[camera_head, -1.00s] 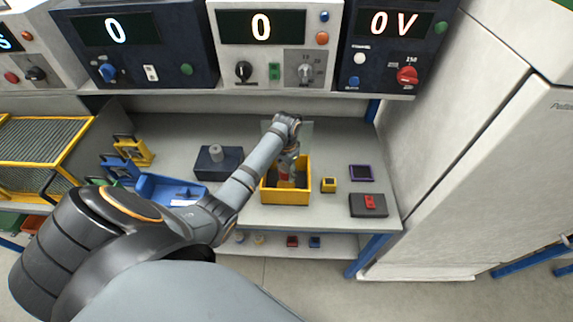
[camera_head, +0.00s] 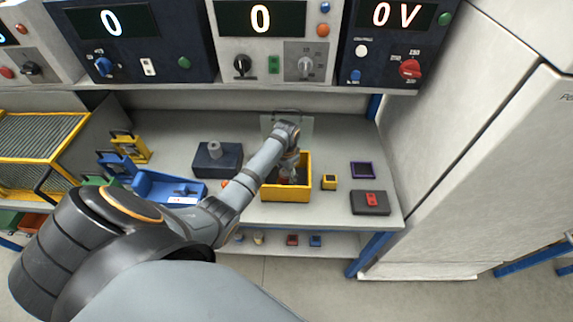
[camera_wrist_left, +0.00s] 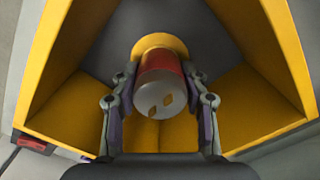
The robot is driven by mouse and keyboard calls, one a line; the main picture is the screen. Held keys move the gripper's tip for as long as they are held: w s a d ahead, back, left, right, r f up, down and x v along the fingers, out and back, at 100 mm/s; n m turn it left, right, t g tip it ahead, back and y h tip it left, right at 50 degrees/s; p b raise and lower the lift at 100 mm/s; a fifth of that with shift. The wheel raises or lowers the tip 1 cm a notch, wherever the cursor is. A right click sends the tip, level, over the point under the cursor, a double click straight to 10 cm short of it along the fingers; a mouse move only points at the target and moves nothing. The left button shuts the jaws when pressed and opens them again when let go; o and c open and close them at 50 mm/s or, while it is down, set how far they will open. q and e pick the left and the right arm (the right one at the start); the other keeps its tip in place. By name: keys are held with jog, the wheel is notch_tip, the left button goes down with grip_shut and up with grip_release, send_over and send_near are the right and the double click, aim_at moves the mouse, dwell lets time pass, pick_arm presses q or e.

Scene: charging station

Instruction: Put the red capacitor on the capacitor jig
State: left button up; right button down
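My left gripper (camera_head: 287,172) reaches down into the yellow bin (camera_head: 286,194). In the left wrist view my left gripper (camera_wrist_left: 160,80) has its fingers on both sides of the red capacitor (camera_wrist_left: 161,66), with the tips against its body. The capacitor has a silver top with two gold terminals facing the camera; a yellow round part shows beyond it. In the head view the capacitor is mostly hidden by the gripper. A dark block with a grey cylinder on it (camera_head: 213,166) stands left of the bin; I cannot tell whether it is the jig. My right gripper is not in view.
A small yellow block (camera_head: 329,182), a purple-edged square (camera_head: 362,170) and a dark plate with a red part (camera_head: 371,202) lie right of the bin. A blue tray (camera_head: 165,189) is at left. Instrument panels (camera_head: 262,50) stand on the shelf above.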

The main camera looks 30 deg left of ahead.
pick_arm(q)
jog(key=o, duration=0.4)
jog(key=shift+r, duration=0.25)
notch_tip(320, 180, up, 12)
jog(key=shift+f, duration=0.2)
jog(key=shift+f, duration=0.1)
